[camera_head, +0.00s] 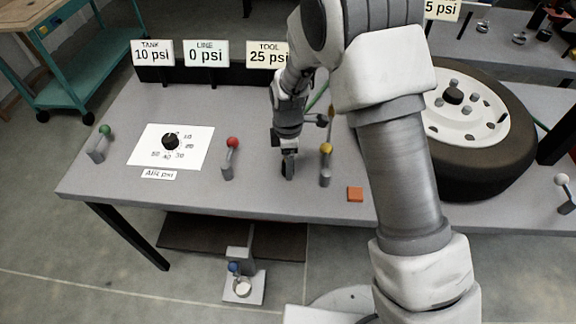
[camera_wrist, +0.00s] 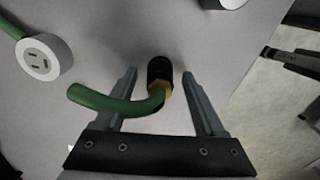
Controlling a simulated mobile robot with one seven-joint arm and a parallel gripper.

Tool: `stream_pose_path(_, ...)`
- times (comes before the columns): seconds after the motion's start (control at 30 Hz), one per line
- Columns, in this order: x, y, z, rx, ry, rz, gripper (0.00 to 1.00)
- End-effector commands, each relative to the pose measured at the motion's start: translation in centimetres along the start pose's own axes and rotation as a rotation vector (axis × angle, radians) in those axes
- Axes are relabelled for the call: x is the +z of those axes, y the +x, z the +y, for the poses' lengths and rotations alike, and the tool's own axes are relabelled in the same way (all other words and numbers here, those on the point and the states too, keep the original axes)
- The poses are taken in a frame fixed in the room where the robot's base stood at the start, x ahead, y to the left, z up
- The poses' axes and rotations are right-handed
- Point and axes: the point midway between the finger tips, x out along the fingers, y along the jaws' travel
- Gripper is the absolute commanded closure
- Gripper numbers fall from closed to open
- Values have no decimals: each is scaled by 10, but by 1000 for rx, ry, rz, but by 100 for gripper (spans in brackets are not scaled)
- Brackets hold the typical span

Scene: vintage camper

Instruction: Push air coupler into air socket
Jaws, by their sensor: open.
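The air coupler (camera_wrist: 160,89) shows in the wrist view as a brass-coloured fitting with a black cylindrical part, on the end of a curved green hose (camera_wrist: 105,101). My gripper (camera_wrist: 159,74) is open, with one finger on each side of the coupler and gaps between. In the head view my gripper (camera_head: 287,168) points down, low over the grey table. I cannot tell whether the black part belongs to the coupler or is the air socket. A round grey piece with dark slots (camera_wrist: 40,60) lies to the left in the wrist view, near another green hose.
A red-knobbed lever (camera_head: 232,143) stands left of my gripper and a yellow-knobbed lever (camera_head: 326,150) right of it. An orange block (camera_head: 355,194) lies near the front edge. A wheel (camera_head: 470,115) lies on the right; a dial sheet (camera_head: 150,145) lies on the left.

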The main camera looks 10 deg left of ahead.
Motion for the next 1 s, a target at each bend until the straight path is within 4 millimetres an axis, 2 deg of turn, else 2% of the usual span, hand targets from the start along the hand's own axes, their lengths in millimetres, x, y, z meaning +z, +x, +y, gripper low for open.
stream_pose_path(0.07, 0, 0, 0, 0, 0, 0, 28)
stream_pose_path(0.47, 0, 0, 0, 0, 0, 0, 100)
stream_pose_path(0.8, 0, -2, 0, 1, 0, 0, 100)
stream_pose_path(1.0, 0, -17, 1, 3, 1, 1, 100)
